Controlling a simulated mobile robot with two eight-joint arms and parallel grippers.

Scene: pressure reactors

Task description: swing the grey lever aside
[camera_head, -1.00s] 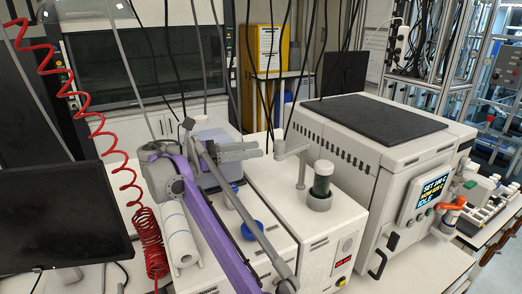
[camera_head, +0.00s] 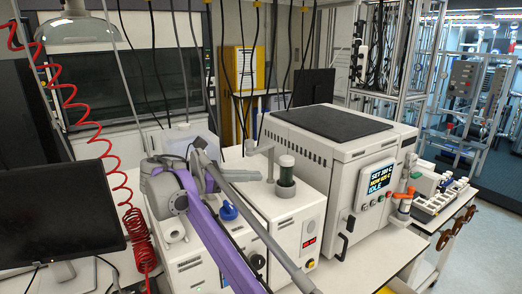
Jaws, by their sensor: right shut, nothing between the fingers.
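The grey lever (camera_head: 261,149) appears to be the short bent arm on a thin upright post on top of the white unit with the small red display. A dark green vial (camera_head: 286,172) stands in a grey holder just to the right of the post. My right gripper (camera_head: 257,176) is shut and empty. In the picture its fingers point right, just left of the post and below the lever's free end. I cannot tell whether they touch it. My purple and grey arm links cover part of the white units. My left gripper is not in view.
A large white oven-like reactor (camera_head: 340,160) with a lit screen stands close on the right. A blue-capped item (camera_head: 228,211) sits left of the vial, beside my arm. A coiled red hose (camera_head: 139,230) hangs at left near a black monitor (camera_head: 62,215).

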